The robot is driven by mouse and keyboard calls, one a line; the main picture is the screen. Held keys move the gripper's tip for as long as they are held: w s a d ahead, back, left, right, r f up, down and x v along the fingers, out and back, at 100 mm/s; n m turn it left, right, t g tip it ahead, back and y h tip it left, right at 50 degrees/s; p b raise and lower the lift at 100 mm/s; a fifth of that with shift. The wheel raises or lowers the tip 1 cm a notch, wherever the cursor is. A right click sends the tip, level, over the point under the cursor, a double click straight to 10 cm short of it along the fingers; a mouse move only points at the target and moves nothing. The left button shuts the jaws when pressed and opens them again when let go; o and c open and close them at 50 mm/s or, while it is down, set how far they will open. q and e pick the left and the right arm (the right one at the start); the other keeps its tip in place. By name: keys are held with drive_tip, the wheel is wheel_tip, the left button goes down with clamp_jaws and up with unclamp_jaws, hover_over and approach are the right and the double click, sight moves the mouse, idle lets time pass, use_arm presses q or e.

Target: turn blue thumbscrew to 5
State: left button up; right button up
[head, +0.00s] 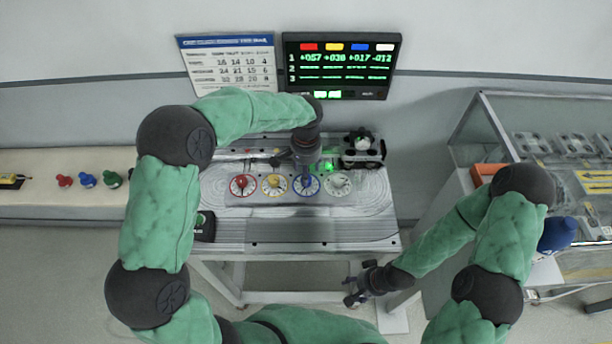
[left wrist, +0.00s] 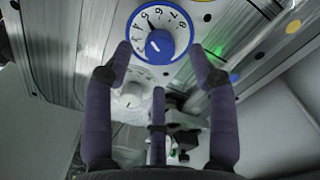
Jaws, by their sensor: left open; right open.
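The blue thumbscrew (left wrist: 160,46) is a round blue knob in the middle of a white numbered dial with a blue rim (left wrist: 185,32), at the top of the left wrist view. In the head view the blue-rimmed dial (head: 306,190) is third from the left, its knob hidden by my left gripper (head: 305,165). My left gripper also shows in the left wrist view (left wrist: 160,56); its fingers are open, spread to both sides of the knob with gaps. The pointer's exact reading is unclear. My right gripper (head: 362,290) is open and empty, low in front of the table.
The red dial (head: 242,190), yellow dial (head: 274,188) and white dial (head: 339,184) stand in the same row on the grey table (head: 270,230). A small wheeled vehicle (head: 362,150) stands behind right. A scoreboard (head: 342,66) hangs on the wall. A glass case stands at right.

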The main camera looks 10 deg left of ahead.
use_arm(q)
wheel_tip(320, 180, up, 8)
drive_tip(key=shift+f, duration=0.15)
idle(0.6)
